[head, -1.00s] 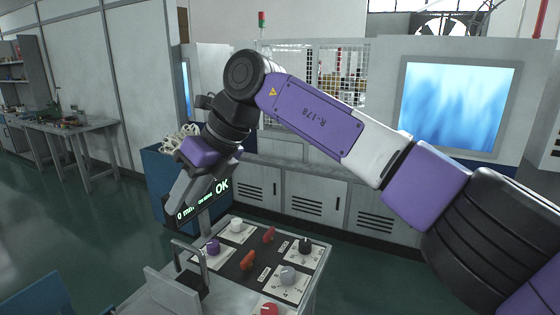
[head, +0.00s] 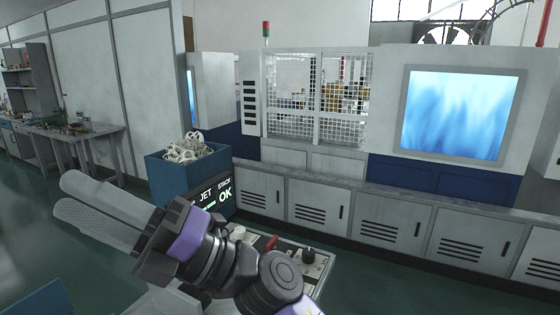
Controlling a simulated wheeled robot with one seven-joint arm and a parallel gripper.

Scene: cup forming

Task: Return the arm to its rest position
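My gripper (head: 64,194) is at the lower left in the head view, with its two long grey fingers pointing left. The fingers lie close together from this angle, and I cannot tell whether there is a gap between them. No object shows at the fingertips. My arm is folded low, with a purple wrist band and black joints, and reaches down past the bottom edge. It hides much of the control panel (head: 318,271) below.
Grey cabinets (head: 320,208) and a caged machine (head: 318,97) line the back. A workbench (head: 85,134) is at the left. Green floor is clear at right.

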